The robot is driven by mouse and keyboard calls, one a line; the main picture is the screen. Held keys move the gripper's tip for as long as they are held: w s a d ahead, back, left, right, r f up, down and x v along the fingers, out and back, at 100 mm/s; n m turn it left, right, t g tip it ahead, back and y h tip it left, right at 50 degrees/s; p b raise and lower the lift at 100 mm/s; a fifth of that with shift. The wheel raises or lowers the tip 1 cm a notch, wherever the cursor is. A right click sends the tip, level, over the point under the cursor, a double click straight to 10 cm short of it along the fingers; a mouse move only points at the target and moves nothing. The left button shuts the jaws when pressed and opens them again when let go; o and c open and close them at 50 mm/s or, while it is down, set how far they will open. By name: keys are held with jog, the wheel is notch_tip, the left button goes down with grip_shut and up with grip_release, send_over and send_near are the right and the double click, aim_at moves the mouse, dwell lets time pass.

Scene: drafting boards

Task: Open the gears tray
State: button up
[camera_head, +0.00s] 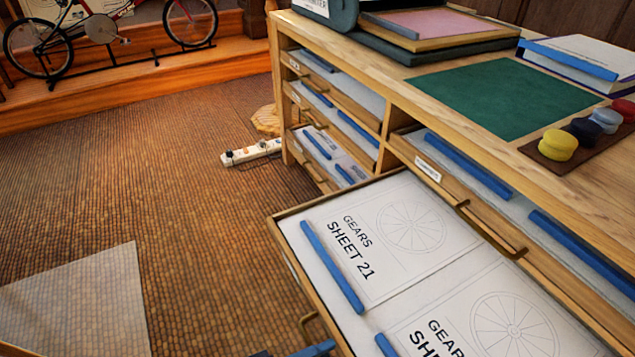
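The gears tray (292,212) is pulled well out of the cabinet at the lower right. It holds white sheets, two of them lettered GEARS with wheel drawings; the nearer one is cut off by the frame. Blue bars (332,266) lie on the sheets. A brass handle (309,321) shows on the tray's front. Blue and dark parts at the bottom edge, close to this handle, look like the tip of my gripper (300,351). They are mostly cut off, so I cannot tell whether it is open or touches the handle.
The cabinet top (405,82) carries a green mat (500,97), coloured round pieces (558,146) and books. Another tray (412,152) with a brass handle lies just above the gears tray. A power strip (251,152) lies by the cabinet. The woven floor at left is mostly clear.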

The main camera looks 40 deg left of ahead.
dwell(0.3)
jog(key=p+v, duration=0.3)
jog(key=v, duration=1)
